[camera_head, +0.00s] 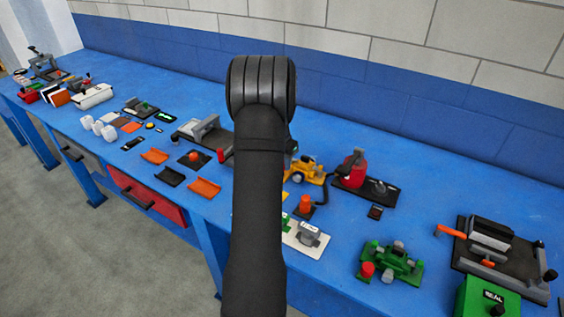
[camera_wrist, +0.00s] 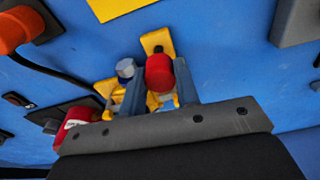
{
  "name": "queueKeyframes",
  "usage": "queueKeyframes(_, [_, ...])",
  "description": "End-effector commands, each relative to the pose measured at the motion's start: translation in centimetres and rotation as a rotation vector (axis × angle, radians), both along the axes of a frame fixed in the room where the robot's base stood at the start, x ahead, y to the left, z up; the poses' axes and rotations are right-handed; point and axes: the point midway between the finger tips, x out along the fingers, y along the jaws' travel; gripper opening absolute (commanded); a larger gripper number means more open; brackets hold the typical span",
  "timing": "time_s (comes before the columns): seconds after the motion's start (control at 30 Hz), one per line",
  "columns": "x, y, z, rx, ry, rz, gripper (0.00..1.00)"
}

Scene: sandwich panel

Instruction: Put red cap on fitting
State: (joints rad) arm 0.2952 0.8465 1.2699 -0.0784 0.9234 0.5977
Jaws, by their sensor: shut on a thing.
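In the wrist view my gripper (camera_wrist: 158,84) is shut on a red cap (camera_wrist: 160,72), a short red cylinder between its two grey fingers. A yellow fitting (camera_wrist: 155,40) shows behind and around the fingers, with a grey hexagonal end (camera_wrist: 126,68) just left of the cap. I cannot tell whether the cap touches the fitting. In the head view the yellow fitting (camera_head: 308,170) sits on the blue bench, partly hidden by my arm. My gripper and the held cap are hidden behind the arm there.
A red container on a black base (camera_head: 352,172) stands right of the yellow fitting. A green fitting with a red knob (camera_head: 392,262) is at the front right. An orange piece (camera_head: 305,203) and a white panel (camera_head: 306,238) lie in front.

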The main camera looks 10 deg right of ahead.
Motion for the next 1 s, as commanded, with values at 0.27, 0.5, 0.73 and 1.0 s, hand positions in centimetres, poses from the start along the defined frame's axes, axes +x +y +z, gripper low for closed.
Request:
queueKeyframes(0.27, [0.0,0.0,-0.5,0.000,0.000,0.000,0.06])
queueKeyframes(0.5, [0.0,0.0,-1.2,0.000,0.000,0.000,0.06])
queueKeyframes(0.73, [0.0,0.0,-1.4,0.000,0.000,0.000,0.06])
queueKeyframes(1.0, [0.0,0.0,-1.4,0.000,0.000,0.000,0.06])
